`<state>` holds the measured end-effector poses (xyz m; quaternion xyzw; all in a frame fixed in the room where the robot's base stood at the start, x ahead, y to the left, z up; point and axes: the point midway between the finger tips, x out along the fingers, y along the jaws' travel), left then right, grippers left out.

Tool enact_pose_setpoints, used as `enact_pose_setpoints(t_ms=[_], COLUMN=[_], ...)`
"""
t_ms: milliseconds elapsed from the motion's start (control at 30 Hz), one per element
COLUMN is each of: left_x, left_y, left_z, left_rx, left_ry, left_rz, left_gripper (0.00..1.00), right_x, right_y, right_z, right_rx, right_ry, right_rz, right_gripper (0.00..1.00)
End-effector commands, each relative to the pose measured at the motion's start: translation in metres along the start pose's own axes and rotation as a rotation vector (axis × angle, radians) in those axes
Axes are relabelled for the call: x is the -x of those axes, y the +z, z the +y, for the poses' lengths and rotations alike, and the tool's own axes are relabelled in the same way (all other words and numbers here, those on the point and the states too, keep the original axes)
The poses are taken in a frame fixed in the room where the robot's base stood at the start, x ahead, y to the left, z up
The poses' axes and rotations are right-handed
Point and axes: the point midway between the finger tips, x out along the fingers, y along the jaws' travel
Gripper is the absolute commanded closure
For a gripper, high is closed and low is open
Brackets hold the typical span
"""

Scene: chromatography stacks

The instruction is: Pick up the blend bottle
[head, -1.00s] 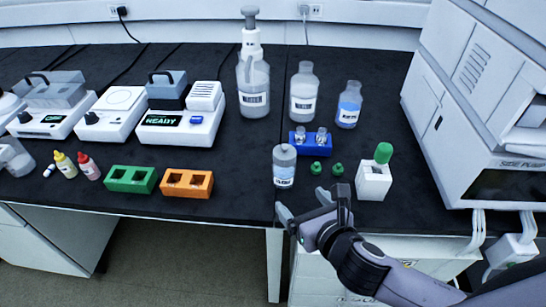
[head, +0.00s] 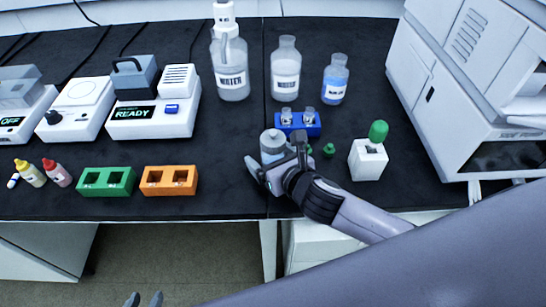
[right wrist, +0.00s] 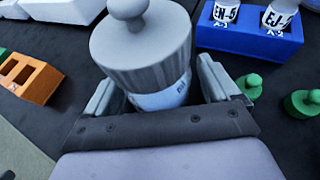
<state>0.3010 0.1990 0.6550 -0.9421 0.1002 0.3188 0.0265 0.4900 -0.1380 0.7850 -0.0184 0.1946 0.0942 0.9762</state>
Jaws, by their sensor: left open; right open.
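The blend bottle (head: 272,143), a small translucent bottle with a grey cap, stands upright on the black bench. My right gripper (head: 276,160) is at it, with its open jaws on either side of the bottle; the near side of the bottle is hidden by the gripper. In the right wrist view the bottle's ribbed grey cap (right wrist: 140,38) rises between the two fingers, and part of its pale blue label shows below. A gap shows beside the right finger. My left gripper (head: 144,299) is open and empty at the bottom edge, with only its fingertips in view.
A white block with a green top (head: 368,160) stands farther right. Orange (head: 169,188) and green (head: 105,189) racks lie left. Larger bottles (head: 286,75) stand behind.

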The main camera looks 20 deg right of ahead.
Motion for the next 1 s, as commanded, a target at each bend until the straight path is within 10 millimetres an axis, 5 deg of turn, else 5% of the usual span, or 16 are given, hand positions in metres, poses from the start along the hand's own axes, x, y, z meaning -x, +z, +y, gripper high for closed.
enact_pose_setpoints(t_ms=[333, 533, 1000], left_x=[0.000, -0.001, 0.002], left_y=[-0.008, -0.007, -0.009], left_z=[0.001, 0.000, -0.001], left_rx=[0.000, -0.002, -0.004], left_ry=[0.003, 0.002, -0.002], left_rz=[0.018, 0.016, 0.014], left_gripper=[0.57, 0.57, 0.57], right_x=[-0.008, -0.008, -0.003], right_y=[0.000, 0.000, 0.014], right_z=[0.000, 0.000, 0.000], right_rx=[0.001, 0.001, 0.001], right_ry=[0.000, 0.000, 0.001], right_rz=[0.000, 0.000, -0.005], right_gripper=[0.11, 0.73, 0.73])
